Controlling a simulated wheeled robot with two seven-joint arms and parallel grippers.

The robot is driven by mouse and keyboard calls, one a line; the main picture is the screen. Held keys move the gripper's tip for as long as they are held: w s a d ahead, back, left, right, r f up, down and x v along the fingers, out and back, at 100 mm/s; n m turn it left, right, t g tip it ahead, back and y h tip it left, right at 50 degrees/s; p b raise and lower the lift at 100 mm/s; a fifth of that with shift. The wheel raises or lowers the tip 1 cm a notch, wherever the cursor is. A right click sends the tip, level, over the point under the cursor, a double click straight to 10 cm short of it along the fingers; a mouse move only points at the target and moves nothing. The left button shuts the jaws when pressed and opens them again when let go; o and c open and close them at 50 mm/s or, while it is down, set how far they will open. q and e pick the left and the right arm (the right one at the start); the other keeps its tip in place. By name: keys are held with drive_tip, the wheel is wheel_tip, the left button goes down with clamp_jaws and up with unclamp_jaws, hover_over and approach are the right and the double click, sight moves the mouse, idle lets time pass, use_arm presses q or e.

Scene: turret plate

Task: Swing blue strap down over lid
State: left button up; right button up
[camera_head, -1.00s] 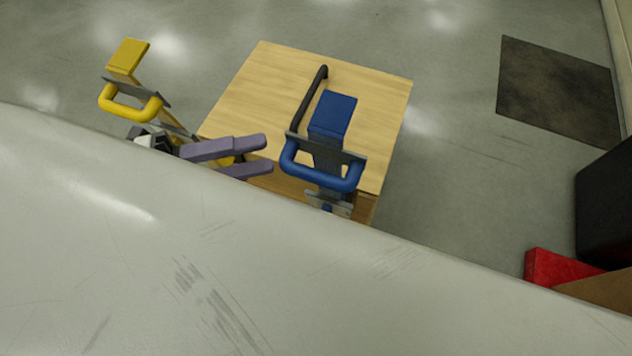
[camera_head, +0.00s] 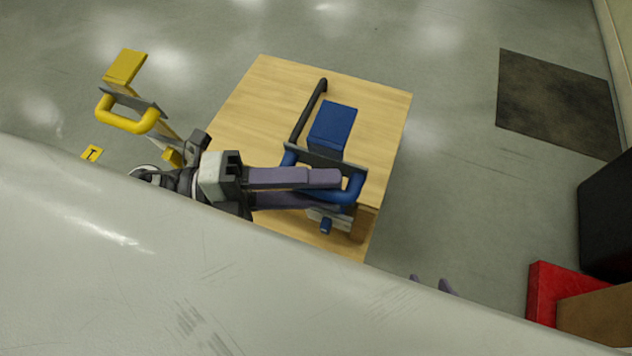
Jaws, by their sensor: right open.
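The blue strap has a blue end block (camera_head: 333,122), a grey plate and a blue loop handle (camera_head: 355,187). It stands up at the near right edge of the wooden lid (camera_head: 260,95), which has a black bar handle (camera_head: 309,110). My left gripper (camera_head: 340,190) reaches in from the left, its purple fingers across the blue loop and hiding its near bar. I cannot tell whether they are closed on it. My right gripper (camera_head: 430,284) shows only two spread purple fingertips at the edge of my white body, apart from the strap.
A yellow strap (camera_head: 125,115) with a loop handle stands out to the left of the box. A red box (camera_head: 545,290), a brown box (camera_head: 598,312) and a black block (camera_head: 608,220) stand at the right. A dark mat (camera_head: 557,100) lies on the open floor.

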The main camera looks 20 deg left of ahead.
sight(343, 112)
use_arm(q)
drive_tip(key=shift+c, duration=0.5)
clamp_jaws()
drive_tip(key=shift+w+r+p, duration=0.3)
drive_tip(key=shift+w+p, duration=0.1)
drive_tip(key=w+r+p, duration=0.1)
drive_tip(key=w+p, duration=0.1)
drive_tip(key=w, duration=0.1)
drive_tip(key=w+r+n+p, duration=0.1)
drive_tip(key=w+p, duration=0.1)
drive_tip(key=w, duration=0.2)
drive_tip(key=w+r+n+y+p, duration=0.1)
drive_tip(key=w+p, duration=0.1)
drive_tip(key=w, duration=0.1)
drive_tip(key=shift+w+r+p, duration=0.1)
drive_tip(key=shift+w+p, duration=0.2)
drive_tip(key=shift+p, duration=0.05)
drive_tip(key=w+f+n+g+y+b, duration=0.1)
drive_tip(key=w+n, duration=0.2)
drive_tip(key=w, duration=1.2)
drive_tip(key=shift+w+f+n+g, duration=0.25)
drive_tip(key=shift+f+n+g, duration=0.05)
drive_tip(key=shift+n, duration=0.1)
use_arm(e)
drive_tip(key=shift+r, duration=2.1)
drive_tip(key=shift+d, duration=0.1)
